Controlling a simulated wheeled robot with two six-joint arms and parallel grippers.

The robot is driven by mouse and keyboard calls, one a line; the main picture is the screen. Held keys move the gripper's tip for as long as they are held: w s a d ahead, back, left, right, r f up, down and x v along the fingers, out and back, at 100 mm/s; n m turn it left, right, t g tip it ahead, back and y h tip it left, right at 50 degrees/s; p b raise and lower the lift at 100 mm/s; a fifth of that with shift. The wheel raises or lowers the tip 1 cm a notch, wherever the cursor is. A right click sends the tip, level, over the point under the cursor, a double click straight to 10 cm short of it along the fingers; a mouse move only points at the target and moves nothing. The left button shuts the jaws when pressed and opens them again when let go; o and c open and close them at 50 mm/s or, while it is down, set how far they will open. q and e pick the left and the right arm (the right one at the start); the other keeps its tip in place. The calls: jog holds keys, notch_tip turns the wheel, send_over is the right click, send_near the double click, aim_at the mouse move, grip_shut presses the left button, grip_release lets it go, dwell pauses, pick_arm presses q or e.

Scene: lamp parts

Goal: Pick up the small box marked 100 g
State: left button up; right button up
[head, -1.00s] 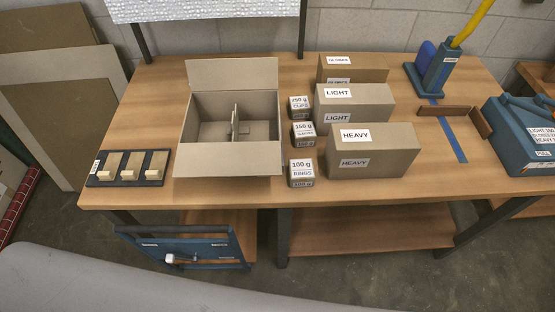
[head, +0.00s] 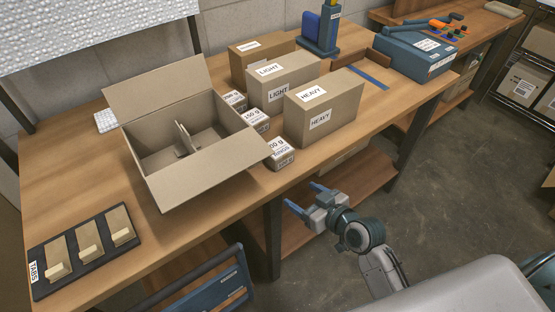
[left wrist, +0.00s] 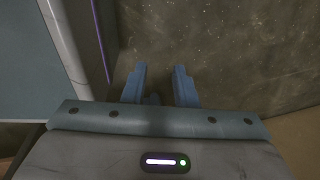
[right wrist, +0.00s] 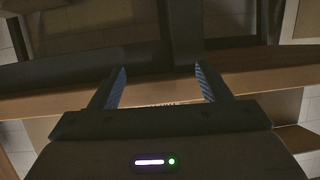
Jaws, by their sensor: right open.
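The small box marked 100 g (head: 281,155) stands on the workbench near its front edge in the head view. A carton flap hides the left part of its label; "00 g" and "RINGS" show. My right gripper (head: 301,195) is open and empty, in front of the bench edge, apart from the box and nearer to me. Its spread fingers also show in the right wrist view (right wrist: 161,86), before a wooden edge; I cannot make out the box there. My left gripper (left wrist: 161,86) is open and empty in the left wrist view, over the grey floor. It is outside the head view.
An open divided carton (head: 150,150) stands left of the box. The HEAVY box (head: 335,120) stands close on its right. Two other small boxes (head: 255,120) (head: 235,101) and the LIGHT box (head: 290,80) are behind. A tabs tray (head: 85,245) lies at front left.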

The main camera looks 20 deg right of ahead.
notch_tip(320, 180, up, 6)
jog(key=a+n+t+y, duration=0.1)
jog(key=a, duration=0.1)
jog(key=t, duration=0.3)
send_near(274, 144)
jog(key=shift+m, duration=0.4)
jog(key=x, duration=0.2)
jog(key=r+x, duration=0.1)
jog(key=x, duration=0.1)
jog(key=shift+w+d+p, duration=0.1)
jog(key=shift+w+p, duration=0.1)
jog(key=shift+p, duration=0.2)
jog(key=shift+w+a+f, duration=0.1)
jog(key=shift+w+a, duration=0.1)
jog(key=shift+w, duration=0.35)
jog(key=x, duration=0.2)
jog(key=f+p+x, duration=0.1)
jog(key=x, duration=0.1)
jog(key=shift+w+a+p, duration=0.3)
jog(key=shift+a, duration=0.05)
pick_arm(q)
jog(key=s, duration=0.4)
jog(key=shift+a+f, duration=0.1)
jog(key=shift+f, duration=0.15)
pick_arm(e)
jog(key=c, duration=0.8)
